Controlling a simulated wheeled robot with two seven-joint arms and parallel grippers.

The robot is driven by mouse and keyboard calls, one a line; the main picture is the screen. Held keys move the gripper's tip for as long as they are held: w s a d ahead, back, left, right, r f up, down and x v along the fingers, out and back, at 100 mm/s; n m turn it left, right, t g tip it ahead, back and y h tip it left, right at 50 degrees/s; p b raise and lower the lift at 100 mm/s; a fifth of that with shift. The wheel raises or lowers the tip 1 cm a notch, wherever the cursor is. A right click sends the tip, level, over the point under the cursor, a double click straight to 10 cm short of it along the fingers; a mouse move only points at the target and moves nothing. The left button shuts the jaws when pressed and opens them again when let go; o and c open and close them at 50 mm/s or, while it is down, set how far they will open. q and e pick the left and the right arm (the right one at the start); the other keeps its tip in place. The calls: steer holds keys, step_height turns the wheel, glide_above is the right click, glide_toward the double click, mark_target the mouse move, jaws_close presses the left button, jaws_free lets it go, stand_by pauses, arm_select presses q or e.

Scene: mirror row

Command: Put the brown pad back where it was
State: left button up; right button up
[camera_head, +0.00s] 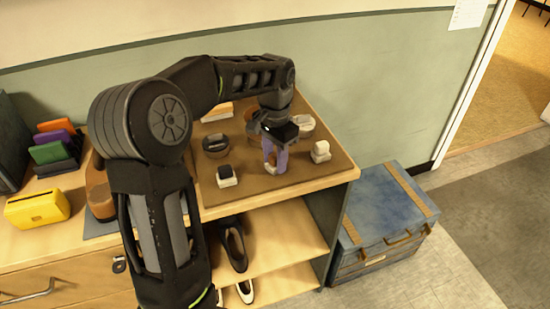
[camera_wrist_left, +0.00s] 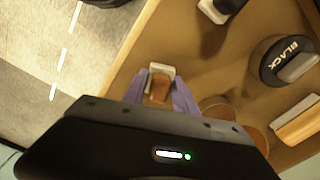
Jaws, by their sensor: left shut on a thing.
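My left gripper (camera_head: 274,165) is over the right part of the brown tray (camera_head: 290,184), its purple fingers pointing down. In the left wrist view the gripper (camera_wrist_left: 160,92) is shut on the brown pad (camera_wrist_left: 159,90), which has a whitish block at its far end. In the head view the fingers mostly hide the pad; I cannot tell whether it touches the tray. A dark pad on a white block (camera_head: 227,176) stands to the left, and a pale pad on a white block (camera_head: 320,152) to the right. My right gripper is not in view.
A black tin (camera_head: 215,146), lettered BLACK in the wrist view (camera_wrist_left: 272,60), has a block on it. A brown tin (camera_head: 304,133) with a white-topped block is behind the gripper. A brush (camera_head: 217,112) lies at the back. A blue chest (camera_head: 385,210) stands right of the shelf.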

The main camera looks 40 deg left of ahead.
mark_target(275, 154)
arm_select(q)
steer(key=shift+f, duration=0.2)
steer(key=o, duration=1.2)
steer(key=shift+r, duration=0.2)
step_height(275, 154, up, 6)
steer(key=shift+w+r, duration=0.1)
steer(key=shift+r, duration=0.05)
step_height(275, 154, up, 5)
steer(key=p, duration=0.3)
steer(key=shift+r+p, duration=0.4)
steer(key=shift+p, duration=0.1)
